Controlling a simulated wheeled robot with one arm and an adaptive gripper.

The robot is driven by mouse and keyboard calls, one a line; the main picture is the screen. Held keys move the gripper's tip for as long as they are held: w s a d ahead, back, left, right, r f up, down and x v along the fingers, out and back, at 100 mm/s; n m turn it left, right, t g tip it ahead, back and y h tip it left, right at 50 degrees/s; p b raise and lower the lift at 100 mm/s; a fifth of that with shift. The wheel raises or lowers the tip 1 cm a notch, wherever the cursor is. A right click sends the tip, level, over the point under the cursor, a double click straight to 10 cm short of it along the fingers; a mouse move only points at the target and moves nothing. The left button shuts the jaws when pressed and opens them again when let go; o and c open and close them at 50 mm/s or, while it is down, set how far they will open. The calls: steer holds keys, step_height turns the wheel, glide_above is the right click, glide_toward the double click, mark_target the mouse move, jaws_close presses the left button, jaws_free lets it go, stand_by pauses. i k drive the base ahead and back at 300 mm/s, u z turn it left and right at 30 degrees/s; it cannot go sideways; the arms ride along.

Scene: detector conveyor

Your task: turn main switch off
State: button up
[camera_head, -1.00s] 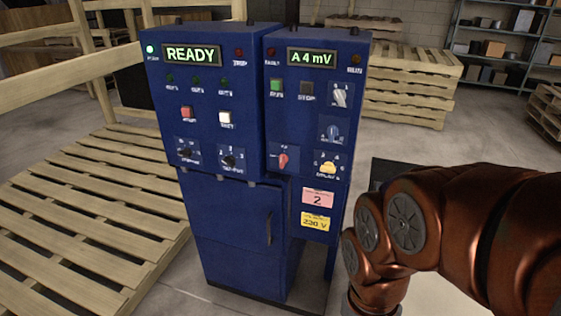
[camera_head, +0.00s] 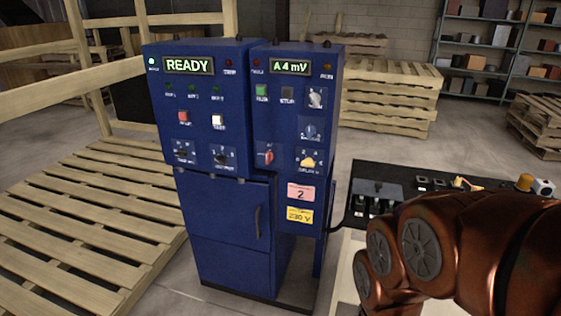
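A blue control cabinet (camera_head: 228,235) stands upright in the middle of the view. Its left display reads READY (camera_head: 188,66) and its right display reads A 4 mV (camera_head: 290,68). A red rotary knob (camera_head: 267,157) sits low on the right-hand panel; its label is too small to read. A yellow knob (camera_head: 308,162) and grey knobs (camera_head: 315,98) are to its right. Two black knobs, one of them here (camera_head: 221,159), are on the left panel. I cannot tell from the labels which is the main switch. My copper-coloured arm is at the lower right; my gripper is out of view.
A black panel (camera_head: 400,180) with small devices lies right of the cabinet, partly behind my arm. Wooden pallets (camera_head: 90,215) cover the left floor. Stacked pallets (camera_head: 390,100) and shelves (camera_head: 490,65) stand behind. Some floor between them is clear.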

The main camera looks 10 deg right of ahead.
mark_target(269, 156)
steer(key=z, duration=0.45)
steer(key=i, duration=0.7)
steer(key=u, duration=2.5)
